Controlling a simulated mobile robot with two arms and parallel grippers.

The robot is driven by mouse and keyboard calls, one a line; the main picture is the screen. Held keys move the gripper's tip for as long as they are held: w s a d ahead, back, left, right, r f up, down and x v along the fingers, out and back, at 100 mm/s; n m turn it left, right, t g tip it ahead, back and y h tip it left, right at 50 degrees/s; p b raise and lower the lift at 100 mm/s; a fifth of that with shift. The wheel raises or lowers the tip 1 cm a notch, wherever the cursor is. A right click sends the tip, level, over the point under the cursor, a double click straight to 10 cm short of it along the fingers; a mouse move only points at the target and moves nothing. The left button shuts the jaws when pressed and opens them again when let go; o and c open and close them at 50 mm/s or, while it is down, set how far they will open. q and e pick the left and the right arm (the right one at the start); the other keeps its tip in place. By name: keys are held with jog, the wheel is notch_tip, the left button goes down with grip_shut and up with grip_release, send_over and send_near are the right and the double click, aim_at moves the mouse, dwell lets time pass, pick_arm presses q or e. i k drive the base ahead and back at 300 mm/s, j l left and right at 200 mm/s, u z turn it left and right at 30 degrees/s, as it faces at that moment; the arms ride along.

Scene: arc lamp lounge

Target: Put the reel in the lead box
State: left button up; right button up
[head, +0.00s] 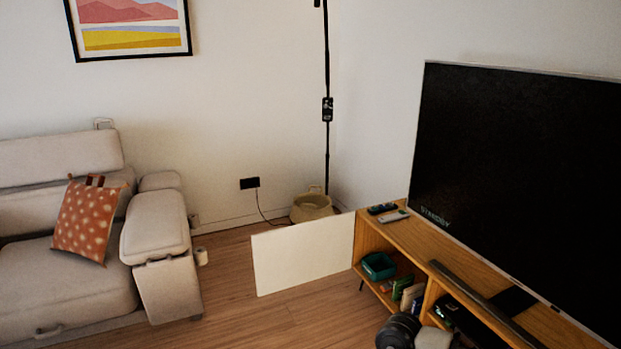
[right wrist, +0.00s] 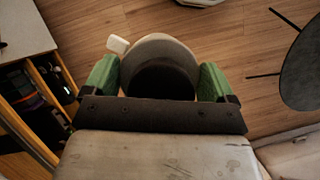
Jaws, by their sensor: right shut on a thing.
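My right gripper (right wrist: 158,82), with green fingertips, is shut on a round grey thing with a dark hollow middle and a pale rim, seen in the right wrist view. It looks like the reel (right wrist: 165,48), though I cannot be sure from this angle. A small white piece shows at its left side. A teal open box (head: 378,266) stands on the upper left shelf of the wooden TV stand and may be the lead box; its inside is mostly hidden. My left gripper is in neither view.
The wooden TV stand (head: 400,232) bears a large TV (head: 520,185), a soundbar (head: 480,305) and remotes (head: 382,208). A white panel (head: 303,255) stands out at its left end. A basket (head: 310,207) is in the corner. A sofa (head: 158,225) is left, with wooden floor between.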

aim_at(380, 270)
jog(key=i, duration=2.05)
